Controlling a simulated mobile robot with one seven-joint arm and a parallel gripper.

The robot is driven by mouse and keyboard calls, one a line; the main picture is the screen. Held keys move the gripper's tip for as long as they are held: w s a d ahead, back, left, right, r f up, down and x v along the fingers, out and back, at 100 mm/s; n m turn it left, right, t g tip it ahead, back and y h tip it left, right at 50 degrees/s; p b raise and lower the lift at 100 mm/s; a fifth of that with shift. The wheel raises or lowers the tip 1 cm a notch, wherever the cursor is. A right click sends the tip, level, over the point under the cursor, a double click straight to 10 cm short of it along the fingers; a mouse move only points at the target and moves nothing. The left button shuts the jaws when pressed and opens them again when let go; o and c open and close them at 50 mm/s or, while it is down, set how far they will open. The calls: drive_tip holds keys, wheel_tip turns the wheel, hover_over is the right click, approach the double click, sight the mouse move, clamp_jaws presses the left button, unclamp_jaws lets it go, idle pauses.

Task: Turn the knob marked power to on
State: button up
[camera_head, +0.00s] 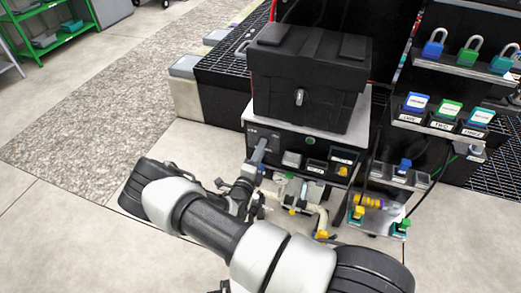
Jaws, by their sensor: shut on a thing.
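A black control panel (277,139) faces me below a black toolbox. My arm reaches in from the bottom of the picture. My gripper (257,158) is at the left part of the panel, touching its face, and is shut on what appears to be the power knob. The fingers cover the knob almost wholly, so its pointer and the on mark cannot be read. A green round button or light (310,141) and several small labelled plates are to the right of my gripper on the panel.
The black toolbox (305,75) stands on top of the panel's housing. Pipes with yellow valves (368,201) lie below right. A green shelf (60,45) stands far left. The floor at left is clear.

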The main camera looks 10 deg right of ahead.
drive_tip(key=shift+a+f+m+p, duration=0.1)
drive_tip(key=shift+m+p, duration=0.25)
drive_tip(key=shift+m, duration=1.5)
drive_tip(key=shift+f+m+p, duration=0.1)
drive_tip(key=shift+m+p, duration=0.25)
drive_tip(key=shift+m, duration=1.5)
drive_tip(key=o, duration=1)
drive_tip(key=shift+o, duration=0.2)
drive_tip(key=p+v, duration=0.1)
drive_tip(key=v, duration=1.6)
drive_tip(key=shift+s+a, duration=0.15)
drive_tip(key=shift+s, duration=0.05)
